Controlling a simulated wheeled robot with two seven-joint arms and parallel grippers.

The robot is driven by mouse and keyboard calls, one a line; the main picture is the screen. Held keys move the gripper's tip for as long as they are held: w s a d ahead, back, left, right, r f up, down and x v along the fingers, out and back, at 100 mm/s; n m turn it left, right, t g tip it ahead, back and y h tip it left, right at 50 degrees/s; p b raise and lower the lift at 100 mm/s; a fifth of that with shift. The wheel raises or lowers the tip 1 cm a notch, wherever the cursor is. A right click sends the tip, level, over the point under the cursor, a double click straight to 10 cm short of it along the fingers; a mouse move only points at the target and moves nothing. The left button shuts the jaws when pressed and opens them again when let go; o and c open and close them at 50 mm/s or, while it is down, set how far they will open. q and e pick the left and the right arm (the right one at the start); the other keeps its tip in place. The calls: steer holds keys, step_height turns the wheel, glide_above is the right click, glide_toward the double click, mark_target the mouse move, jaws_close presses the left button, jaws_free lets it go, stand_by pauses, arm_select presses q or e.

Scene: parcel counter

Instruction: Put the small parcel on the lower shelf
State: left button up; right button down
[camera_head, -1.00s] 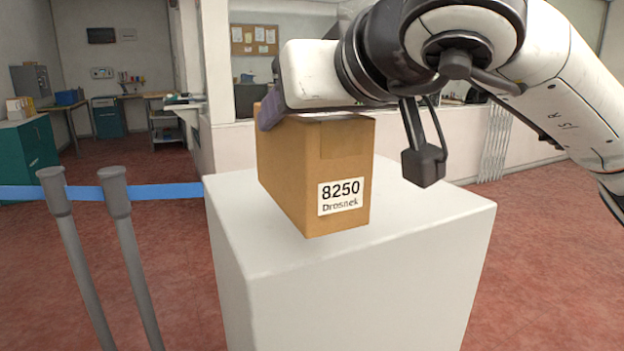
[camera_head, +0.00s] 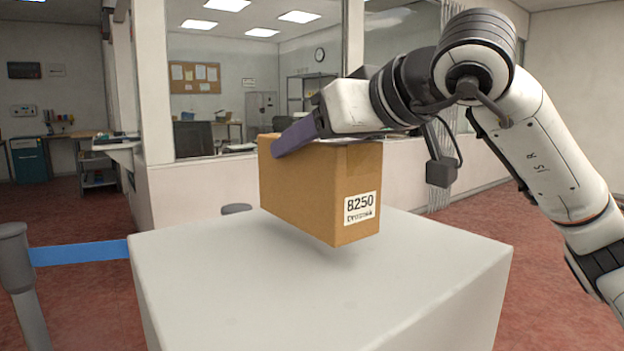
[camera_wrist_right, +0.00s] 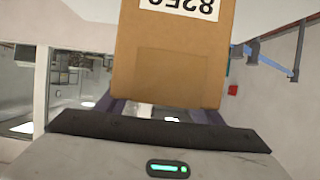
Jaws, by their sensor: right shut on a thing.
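The small parcel (camera_head: 310,190) is a brown cardboard box with a white label reading 8250. It hangs a little above the white block-shaped stand, with a shadow below it. My right gripper (camera_head: 296,134) is shut on its upper part from above, with a dark finger along the near-left side. In the right wrist view the parcel (camera_wrist_right: 175,55) fills the middle, its label upside down at the top edge, between the fingers. My left gripper is not in view. No lower shelf can be made out for sure.
The white stand (camera_head: 240,300) has a bare top below the parcel. A grey post (camera_head: 18,270) with a blue barrier belt (camera_head: 80,252) stands at the left. A low wall with glass panes runs behind. A cart (camera_head: 97,170) stands at the far left.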

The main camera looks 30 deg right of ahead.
mark_target(313, 167)
steer(key=shift+f+b, duration=0.5)
steer(key=shift+f, duration=1.2)
steer(key=shift+f, duration=0.15)
steer(key=c, duration=0.5)
jaws_free()
